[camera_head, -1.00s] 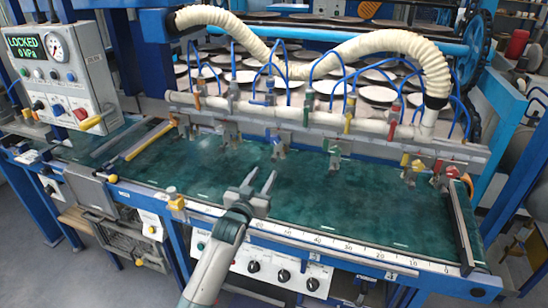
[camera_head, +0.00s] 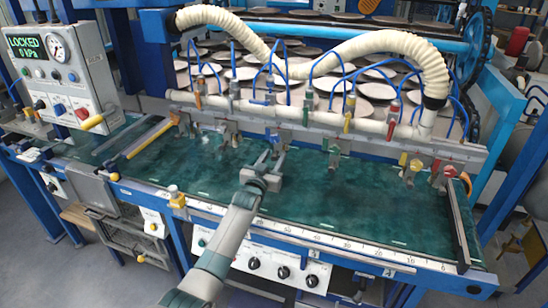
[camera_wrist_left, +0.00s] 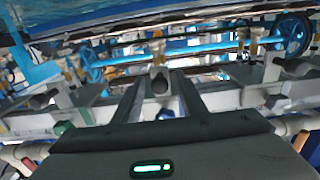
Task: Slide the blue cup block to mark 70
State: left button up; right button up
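The blue cup block (camera_head: 273,138) hangs on the rail under a blue valve, near the middle of the row in the head view. My left gripper (camera_head: 274,157) is over the green bed just in front of it, with its fingers pointing at it. In the left wrist view the fingers (camera_wrist_left: 157,84) are apart, with a grey cup holder (camera_wrist_left: 160,80) showing between them; contact cannot be told. The number scale (camera_head: 330,237) runs along the bed's front edge, 0 at the right. Mark 70 is too small to read. My right gripper is out of view.
Other cup blocks hang from the same rail: a green-valved one (camera_head: 334,154) to the right and an orange-valved one (camera_head: 184,124) to the left. A control box (camera_head: 62,75) reading LOCKED stands at the left.

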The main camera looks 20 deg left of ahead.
pick_arm(q)
grip_shut()
jog(key=a+b, duration=0.2)
jog(key=a, duration=0.8)
jog(key=shift+w, duration=0.2)
grip_release()
jog(key=shift+s+b, duration=0.1)
jog(key=shift+b, duration=0.2)
